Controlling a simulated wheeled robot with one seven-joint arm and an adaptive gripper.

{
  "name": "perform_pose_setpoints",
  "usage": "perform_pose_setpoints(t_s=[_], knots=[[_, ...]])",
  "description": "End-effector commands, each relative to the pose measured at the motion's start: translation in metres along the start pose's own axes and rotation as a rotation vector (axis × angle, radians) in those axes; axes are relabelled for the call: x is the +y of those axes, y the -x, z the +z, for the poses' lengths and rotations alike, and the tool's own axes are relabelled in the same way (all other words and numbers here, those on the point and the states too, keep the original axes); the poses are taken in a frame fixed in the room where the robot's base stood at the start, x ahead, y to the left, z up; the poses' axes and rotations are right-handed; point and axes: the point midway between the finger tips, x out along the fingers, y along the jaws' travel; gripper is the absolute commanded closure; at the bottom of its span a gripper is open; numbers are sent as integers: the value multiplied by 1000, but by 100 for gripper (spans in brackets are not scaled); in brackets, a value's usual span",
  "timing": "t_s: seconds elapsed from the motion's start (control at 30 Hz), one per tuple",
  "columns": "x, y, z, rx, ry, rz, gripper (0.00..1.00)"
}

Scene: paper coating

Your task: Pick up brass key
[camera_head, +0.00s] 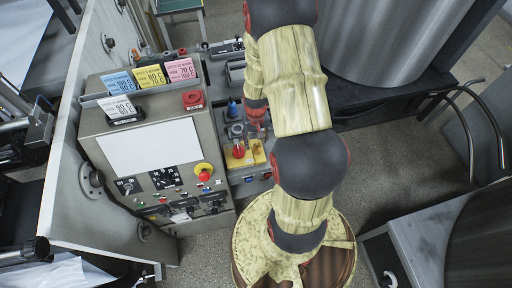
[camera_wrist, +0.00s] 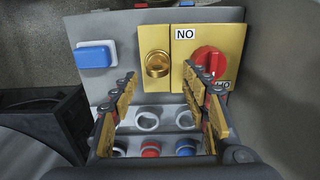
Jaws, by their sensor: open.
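A round brass piece (camera_wrist: 157,64), perhaps the brass key or its lock, stands out from a brass plate (camera_wrist: 155,36) on a grey control box in the wrist view. I cannot make out a key's shape. My gripper (camera_wrist: 162,78) is open and empty, with its gold fingers spread to the left and right below the brass piece in the picture. I see no contact with it. In the head view, my gripper (camera_head: 256,122) is small over the control box, and I cannot make out the key there.
A red rotary knob (camera_wrist: 209,62) sits right of the brass piece, close to the right finger. A blue button (camera_wrist: 96,55) is at the left. Several round buttons and rings lie between and below the fingers. A larger console (camera_head: 150,150) with coloured cards stands left.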

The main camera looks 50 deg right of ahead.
Motion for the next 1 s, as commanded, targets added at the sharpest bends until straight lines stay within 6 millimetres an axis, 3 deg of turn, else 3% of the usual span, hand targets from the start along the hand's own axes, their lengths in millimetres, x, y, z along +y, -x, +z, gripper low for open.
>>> perform_pose_setpoints(t_s=[0.2,0.37,0.63,1.0], knots=[[3,-31,4,-4,0,0,54],[3,-45,4,-2,0,0,54],[3,-47,3,1,0,0,54],[3,-47,3,0,0,0,75]])
